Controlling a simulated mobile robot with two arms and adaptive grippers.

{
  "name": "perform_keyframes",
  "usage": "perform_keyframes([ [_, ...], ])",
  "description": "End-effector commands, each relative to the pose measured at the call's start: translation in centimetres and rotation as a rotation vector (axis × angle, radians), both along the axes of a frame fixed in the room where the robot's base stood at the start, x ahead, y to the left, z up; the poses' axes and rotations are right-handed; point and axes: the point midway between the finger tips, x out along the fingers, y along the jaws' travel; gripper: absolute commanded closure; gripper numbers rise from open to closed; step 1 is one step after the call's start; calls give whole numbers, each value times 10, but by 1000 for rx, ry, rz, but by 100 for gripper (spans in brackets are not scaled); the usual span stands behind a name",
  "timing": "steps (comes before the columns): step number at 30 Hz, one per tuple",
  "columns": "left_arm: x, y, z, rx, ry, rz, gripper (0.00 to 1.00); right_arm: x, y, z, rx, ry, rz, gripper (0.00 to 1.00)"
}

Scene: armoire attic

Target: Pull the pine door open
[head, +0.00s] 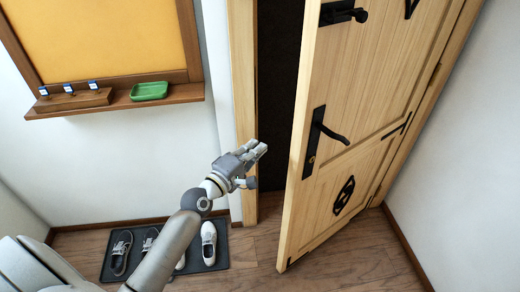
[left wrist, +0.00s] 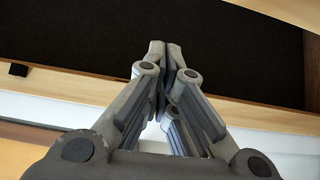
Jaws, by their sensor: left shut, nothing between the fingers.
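The pine door (head: 345,110) stands ajar in the head view, with a dark gap between its free edge and the frame on the left. Its black lever handle (head: 322,138) is on the face turned to me. My left gripper (head: 262,148) is shut and empty, in front of the left side of the door frame (head: 243,80), near the gap and left of the door's edge. It does not touch the handle. In the left wrist view the shut fingertips (left wrist: 165,48) point toward the dark opening (left wrist: 230,45). My right gripper is not in view.
A shoe mat (head: 225,254) with several shoes lies on the floor at the lower left. A wooden ledge (head: 185,92) with a green tray (head: 149,91) juts from the left wall under a yellow board (head: 95,35). Floor in front of the door (head: 345,268) is clear.

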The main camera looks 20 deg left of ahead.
Motion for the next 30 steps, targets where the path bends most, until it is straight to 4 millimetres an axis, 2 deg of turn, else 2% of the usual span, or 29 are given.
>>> perform_keyframes([
  [13,81,-16,1,3,-2,0,100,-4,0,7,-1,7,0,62],
  [15,73,-28,3,0,4,-2,100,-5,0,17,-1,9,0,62],
  [21,61,-46,1,3,3,0,100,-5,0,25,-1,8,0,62],
  [30,59,-50,-1,4,1,0,100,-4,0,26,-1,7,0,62],
])
